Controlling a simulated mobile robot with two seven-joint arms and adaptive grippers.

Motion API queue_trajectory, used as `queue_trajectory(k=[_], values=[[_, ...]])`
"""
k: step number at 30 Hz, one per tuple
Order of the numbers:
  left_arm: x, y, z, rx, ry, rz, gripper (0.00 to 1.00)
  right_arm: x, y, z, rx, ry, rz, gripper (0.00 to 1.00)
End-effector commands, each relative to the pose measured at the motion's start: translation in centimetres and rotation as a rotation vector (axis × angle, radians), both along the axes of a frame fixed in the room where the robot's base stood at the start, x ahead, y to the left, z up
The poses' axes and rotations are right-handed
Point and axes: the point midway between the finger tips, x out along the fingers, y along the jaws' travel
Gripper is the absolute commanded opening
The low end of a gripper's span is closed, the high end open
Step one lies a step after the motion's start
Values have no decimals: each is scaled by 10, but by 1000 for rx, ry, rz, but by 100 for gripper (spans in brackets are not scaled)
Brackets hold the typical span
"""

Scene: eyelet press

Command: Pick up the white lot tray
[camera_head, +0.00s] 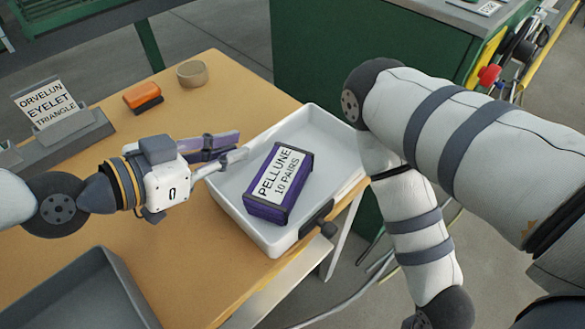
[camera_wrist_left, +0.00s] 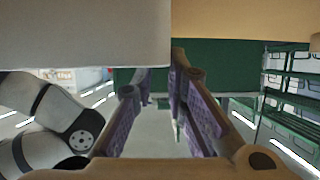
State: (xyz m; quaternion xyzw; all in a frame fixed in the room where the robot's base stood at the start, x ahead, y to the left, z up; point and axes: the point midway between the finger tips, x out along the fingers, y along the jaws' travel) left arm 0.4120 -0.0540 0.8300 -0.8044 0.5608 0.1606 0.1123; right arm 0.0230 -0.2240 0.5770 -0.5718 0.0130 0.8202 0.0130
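The white lot tray (camera_head: 340,160) sits at the table's right edge in the head view. A purple box labelled PELLUNE 10 PAIRS (camera_head: 280,183) lies in it. A dark fitting shows on the tray's near right wall. My left gripper (camera_head: 241,146) is at the tray's left rim, its fingers apart and pointing right. In the left wrist view the fingers (camera_wrist_left: 158,85) are also apart with nothing seen between them, and a pale surface, likely the tray (camera_wrist_left: 85,35), fills the upper left. I cannot tell whether the fingers straddle the rim. My right gripper is out of view.
A grey bin (camera_head: 100,280) stands at the near left of the wooden table (camera_head: 190,260). An orange-and-black object (camera_head: 142,97), a tan ring (camera_head: 192,73) and a sign holder (camera_head: 60,125) are at the back left. A green cabinet (camera_head: 310,50) stands behind the tray.

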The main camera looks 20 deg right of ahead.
Motion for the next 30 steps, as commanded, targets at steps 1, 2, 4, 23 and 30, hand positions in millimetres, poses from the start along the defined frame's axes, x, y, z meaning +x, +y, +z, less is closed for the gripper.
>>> queue_trajectory(k=[1,2,4,23,30], values=[[1,-5,-2,0,0,-2,13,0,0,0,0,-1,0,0],[3,-8,-3,1,-1,-2,13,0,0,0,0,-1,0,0],[7,-19,-5,1,-1,-2,13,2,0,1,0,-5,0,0],[22,-53,-16,-1,-1,1,0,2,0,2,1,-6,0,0],[23,-53,-15,-3,-2,2,0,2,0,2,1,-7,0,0]])
